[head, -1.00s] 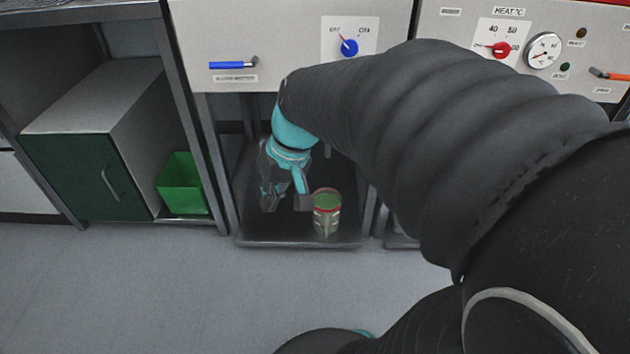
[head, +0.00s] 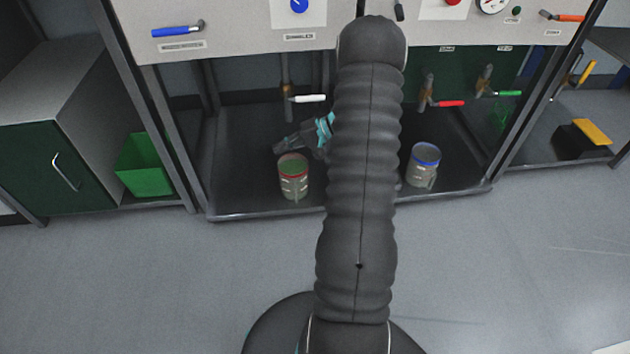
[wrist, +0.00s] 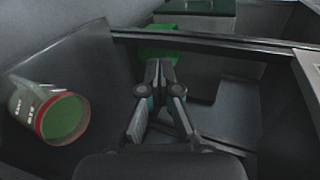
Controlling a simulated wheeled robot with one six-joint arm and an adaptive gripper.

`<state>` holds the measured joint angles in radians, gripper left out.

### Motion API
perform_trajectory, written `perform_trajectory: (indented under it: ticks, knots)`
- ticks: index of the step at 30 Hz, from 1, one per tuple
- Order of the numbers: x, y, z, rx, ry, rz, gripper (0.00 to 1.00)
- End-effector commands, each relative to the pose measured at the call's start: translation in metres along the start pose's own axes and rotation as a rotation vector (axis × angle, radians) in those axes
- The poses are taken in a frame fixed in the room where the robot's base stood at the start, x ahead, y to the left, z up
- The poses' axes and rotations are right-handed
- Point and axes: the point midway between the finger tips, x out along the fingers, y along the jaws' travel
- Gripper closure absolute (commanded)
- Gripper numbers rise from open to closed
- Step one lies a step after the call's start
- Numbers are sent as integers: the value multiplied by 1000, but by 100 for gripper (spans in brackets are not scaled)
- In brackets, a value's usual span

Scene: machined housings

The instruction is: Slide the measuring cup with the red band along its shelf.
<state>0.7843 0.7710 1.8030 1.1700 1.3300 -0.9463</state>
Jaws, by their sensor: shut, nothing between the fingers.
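The measuring cup with the red band (head: 293,176) stands upright on the dark lower shelf (head: 240,205), near its front edge. Its body is pale grey with markings and its inside looks green. In the wrist view the cup (wrist: 48,112) is at the left, apart from the fingers. My gripper (head: 279,147) is behind the cup in the head view, pointing left and low over the shelf. In the wrist view my gripper (wrist: 159,68) is shut and empty, its tips together. My arm hides part of the gripper and the shelf's middle.
A measuring cup with a blue band (head: 424,165) stands farther right, beyond my arm. Taps with white (head: 308,98), red (head: 450,103) and green (head: 508,93) handles hang above. A green bin (head: 146,165) stands left, past the frame post (head: 150,90). Shelf left of the cup is clear.

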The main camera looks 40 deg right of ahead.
Motion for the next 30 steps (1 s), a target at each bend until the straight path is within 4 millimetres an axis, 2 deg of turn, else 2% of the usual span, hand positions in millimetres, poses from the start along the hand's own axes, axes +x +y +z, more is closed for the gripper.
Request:
perform_trajectory:
  ticks: [1,5,9,13,18,21,24,27,30]
  knots:
    - [-5,26,-12,24,38,-41,100]
    - [-20,82,-37,52,149,-142,100]
    - [-38,147,-55,77,286,-239,100]
    - [-54,211,-64,95,427,-314,100]
    - [-73,285,-63,109,601,-379,100]
    - [-80,315,-60,112,678,-400,100]
    - [-84,334,-57,113,727,-410,100]
    - [-86,343,-56,113,753,-415,100]
    - [-82,343,-60,111,757,-415,100]
